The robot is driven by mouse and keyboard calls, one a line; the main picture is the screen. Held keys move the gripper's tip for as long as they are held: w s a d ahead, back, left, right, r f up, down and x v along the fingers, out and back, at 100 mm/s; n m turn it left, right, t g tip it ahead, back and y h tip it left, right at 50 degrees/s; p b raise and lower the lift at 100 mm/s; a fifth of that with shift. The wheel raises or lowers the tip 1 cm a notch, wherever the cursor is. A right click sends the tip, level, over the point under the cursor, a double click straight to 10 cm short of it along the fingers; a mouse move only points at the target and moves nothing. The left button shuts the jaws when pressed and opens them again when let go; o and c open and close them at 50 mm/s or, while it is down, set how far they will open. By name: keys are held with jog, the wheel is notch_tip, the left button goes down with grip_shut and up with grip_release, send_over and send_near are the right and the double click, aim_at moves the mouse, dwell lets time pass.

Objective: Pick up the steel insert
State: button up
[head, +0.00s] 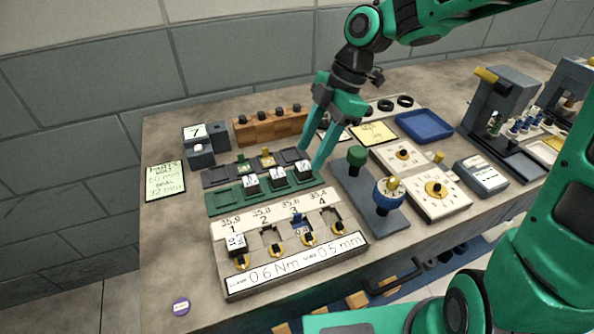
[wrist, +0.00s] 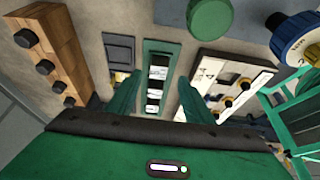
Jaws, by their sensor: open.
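Three dark blocks with white labelled tops, likely the steel inserts, stand in a row on the green tray (head: 222,203): a left one (head: 252,186), a middle one (head: 278,179) and a right one (head: 303,173). Their labels are too small to read. A similar labelled block (head: 237,244) sits at position 1 of the numbered fixture. My gripper (head: 311,160) is open and empty, pointing down near the right block. In the wrist view the row of blocks (wrist: 157,73) lies between the fingers of my gripper (wrist: 158,92); contact cannot be told.
A dark grey tray (head: 217,176) lies behind the green one. A wooden block with black knobs (head: 270,125) stands at the back. The numbered fixture (head: 290,270) is in front.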

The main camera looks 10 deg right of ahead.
aim_at(304, 166)
jog(key=shift+x, duration=1.9)
grip_shut()
jog(key=shift+r, duration=0.1)
jog(key=shift+w+r, duration=0.1)
jog(key=shift+r, duration=0.4)
notch_tip(304, 166, up, 3)
jog(key=shift+f, duration=0.2)
jog(key=s+a+r, duration=0.7)
jog(key=a, duration=0.2)
jog(key=shift+s+r, duration=0.15)
jog(key=shift+s, duration=0.2)
